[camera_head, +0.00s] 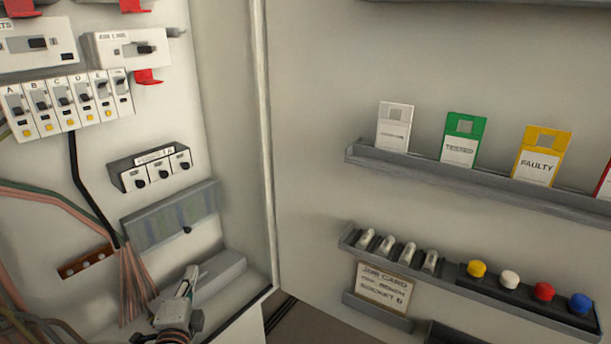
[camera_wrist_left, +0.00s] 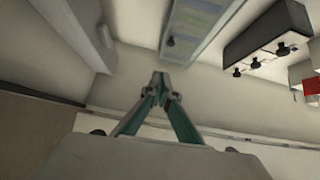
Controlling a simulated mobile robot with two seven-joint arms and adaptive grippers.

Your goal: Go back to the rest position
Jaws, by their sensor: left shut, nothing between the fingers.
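My left gripper (camera_head: 188,283) is low in the head view, in front of the lower part of the electrical cabinet. In the left wrist view its fingers (camera_wrist_left: 160,80) meet at the tips, shut with nothing between them. It is below the grey panel (camera_head: 172,219) with a small dark knob, which also shows at the top of the left wrist view (camera_wrist_left: 195,28). My right gripper is in neither view.
A row of breakers (camera_head: 68,103) and a three-switch box (camera_head: 155,168) are on the cabinet's back wall. Loose wires (camera_head: 135,280) hang at left. The door at right carries a tag shelf (camera_head: 470,184), a lower shelf (camera_head: 480,288) with coloured caps, and a job card (camera_head: 384,287).

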